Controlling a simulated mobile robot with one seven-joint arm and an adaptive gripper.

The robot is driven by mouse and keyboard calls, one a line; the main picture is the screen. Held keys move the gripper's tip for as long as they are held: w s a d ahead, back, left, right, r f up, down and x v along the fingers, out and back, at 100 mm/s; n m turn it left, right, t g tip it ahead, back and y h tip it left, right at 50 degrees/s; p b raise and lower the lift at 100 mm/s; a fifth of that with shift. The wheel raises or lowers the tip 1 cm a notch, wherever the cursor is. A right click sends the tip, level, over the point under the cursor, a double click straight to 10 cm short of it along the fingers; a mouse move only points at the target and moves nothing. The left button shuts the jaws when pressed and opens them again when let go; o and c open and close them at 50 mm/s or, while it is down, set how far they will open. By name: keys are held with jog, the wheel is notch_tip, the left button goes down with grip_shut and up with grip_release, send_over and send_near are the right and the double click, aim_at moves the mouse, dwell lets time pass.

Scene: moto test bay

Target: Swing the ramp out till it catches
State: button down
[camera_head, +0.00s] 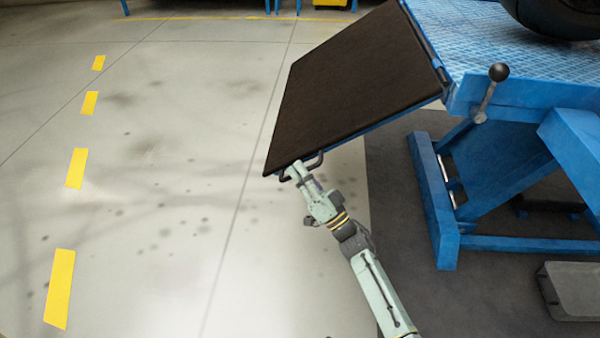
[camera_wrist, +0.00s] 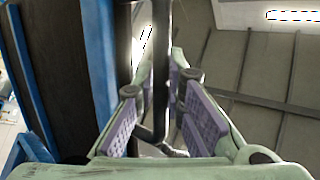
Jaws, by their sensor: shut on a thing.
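The ramp (camera_head: 350,85) is a dark brown panel with a blue edge, hinged to the left side of the blue lift table (camera_head: 465,60). It slopes down and out to the left, its free end above the floor. A dark bar handle (camera_head: 318,163) sticks out at its near lower corner. My gripper (camera_head: 297,170) is at this handle. In the wrist view my gripper (camera_wrist: 155,105) has its purple pads on either side of the dark handle bar (camera_wrist: 160,60), shut on it. The ramp (camera_wrist: 55,60) stands to the left there, with its blue edge.
A lever with a black knob (camera_head: 498,73) is on the lift table's near side. A black tyre (camera_head: 560,15) stands on top. A grey pedal or box (camera_head: 572,290) lies at the lower right. The floor (camera_head: 170,150) left of the ramp is clear, with yellow dashes.

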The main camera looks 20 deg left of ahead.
jog(key=c, duration=1.9)
grip_release()
jog(key=shift+r, duration=0.15)
